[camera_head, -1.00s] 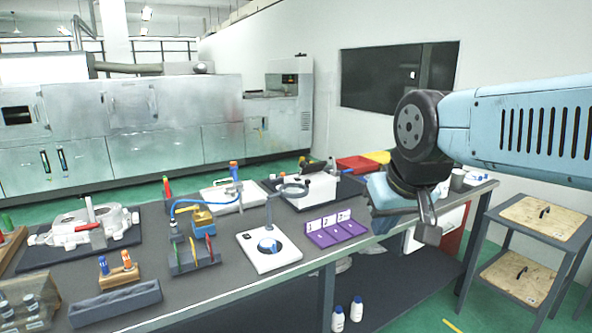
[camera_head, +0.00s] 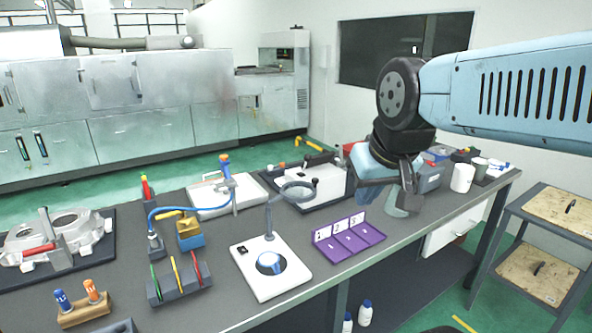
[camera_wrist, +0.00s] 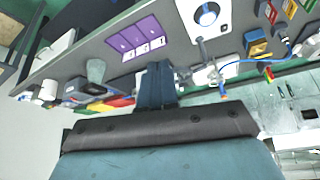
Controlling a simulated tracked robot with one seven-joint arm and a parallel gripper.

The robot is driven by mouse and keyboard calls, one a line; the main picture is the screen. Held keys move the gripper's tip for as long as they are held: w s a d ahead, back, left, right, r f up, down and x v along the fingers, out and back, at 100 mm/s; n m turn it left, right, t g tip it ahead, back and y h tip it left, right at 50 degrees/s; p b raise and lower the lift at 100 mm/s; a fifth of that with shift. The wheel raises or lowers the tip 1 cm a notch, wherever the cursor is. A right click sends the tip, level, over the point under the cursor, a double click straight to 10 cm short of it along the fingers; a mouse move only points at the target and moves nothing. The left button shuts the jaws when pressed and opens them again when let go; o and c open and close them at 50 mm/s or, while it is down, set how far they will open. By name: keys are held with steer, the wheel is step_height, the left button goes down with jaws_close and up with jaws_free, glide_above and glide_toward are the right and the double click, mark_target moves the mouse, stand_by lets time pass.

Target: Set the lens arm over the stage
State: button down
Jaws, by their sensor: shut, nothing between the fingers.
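The magnifier stand has a white base plate (camera_head: 262,287) near the middle of the bench in the head view. A round stage with a blue and white piece (camera_head: 269,263) is set in it. A grey post rises behind the stage, and the lens arm with its ring lens (camera_head: 297,191) points to the back right, off to the side of the stage. The base also shows upside down in the wrist view (camera_wrist: 224,21). My gripper (camera_head: 406,208) is shut and empty, over the bench's right part, well right of the lens and apart from it.
A purple numbered tray (camera_head: 350,250) lies right of the stand. A blue block with a yellow top (camera_head: 190,238) and a grey rack (camera_head: 180,288) stand left of it. A white machine (camera_head: 318,184) stands behind the lens. White cups (camera_head: 462,178) are at the far right.

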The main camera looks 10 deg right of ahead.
steer(key=w+a+r+m+g+h, duration=0.1)
steer(key=w+r+m+g, duration=0.15)
steer(key=w, duration=0.75)
steer(key=w+r+m+g+h, duration=0.1)
steer(key=w+r+m+g, duration=0.15)
steer(key=w, duration=0.75)
steer(key=w+a+f+m+g+h, duration=0.1)
steer(key=w+a+f+m+h, duration=0.1)
steer(key=w, duration=0.8)
steer(key=w+a+f+m+g+h, duration=0.1)
steer(key=w+a+f+m, duration=0.3)
steer(key=w, duration=0.6)
step_height(320, 180, down, 2)
steer(key=shift+w+a+f+h, duration=0.15)
steer(key=shift+a+f+h, duration=0.1)
steer(key=shift+a+h, duration=0.7)
steer(key=shift+a, duration=0.1)
steer(key=shift+f, duration=0.1)
